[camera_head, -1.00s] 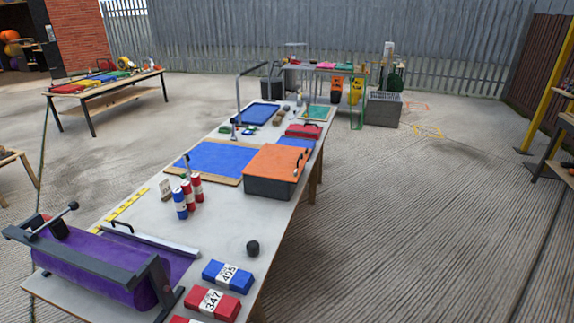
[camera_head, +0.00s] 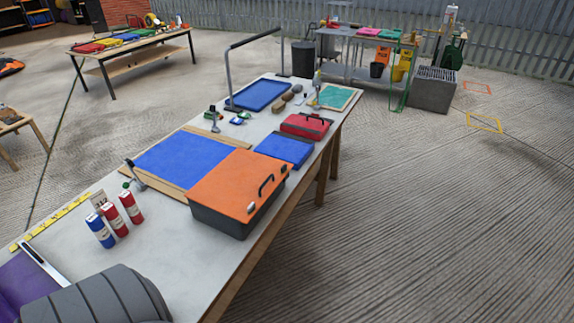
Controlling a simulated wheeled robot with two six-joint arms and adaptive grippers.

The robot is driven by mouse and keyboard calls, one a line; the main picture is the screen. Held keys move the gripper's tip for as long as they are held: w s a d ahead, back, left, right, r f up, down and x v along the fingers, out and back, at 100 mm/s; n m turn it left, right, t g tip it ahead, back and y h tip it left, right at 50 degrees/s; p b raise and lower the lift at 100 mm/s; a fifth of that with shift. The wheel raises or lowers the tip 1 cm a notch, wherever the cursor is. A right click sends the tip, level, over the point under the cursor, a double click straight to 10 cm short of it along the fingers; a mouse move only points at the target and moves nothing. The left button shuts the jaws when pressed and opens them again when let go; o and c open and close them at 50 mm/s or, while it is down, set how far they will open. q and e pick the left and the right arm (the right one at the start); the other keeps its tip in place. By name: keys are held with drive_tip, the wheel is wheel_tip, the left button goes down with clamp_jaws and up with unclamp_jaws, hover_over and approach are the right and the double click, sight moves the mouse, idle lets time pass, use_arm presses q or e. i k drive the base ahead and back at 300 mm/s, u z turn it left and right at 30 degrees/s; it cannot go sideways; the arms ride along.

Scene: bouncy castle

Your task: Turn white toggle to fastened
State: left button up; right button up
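No thing that I can surely name as the white toggle shows. A dark box with an orange lid (camera_head: 228,178) stands near the table's right edge. A dark handle (camera_head: 266,185) and a small pale latch (camera_head: 251,208) are on its right side; whether the latch is fastened is too small to tell. A small upright metal clamp (camera_head: 137,178) stands at the near left corner of the blue sheet (camera_head: 180,157). Another clamp (camera_head: 214,120) stands behind that sheet. Neither of my grippers is in view.
Red and blue cylinders (camera_head: 131,207) stand at the left of the long table. A blue tray (camera_head: 263,95), a flat blue item (camera_head: 284,149) and a red case (camera_head: 305,126) lie farther back. Open floor (camera_head: 430,220) lies to the right.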

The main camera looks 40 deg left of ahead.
sight(250, 207)
drive_tip(key=i, duration=1.4)
drive_tip(key=u, duration=1.8)
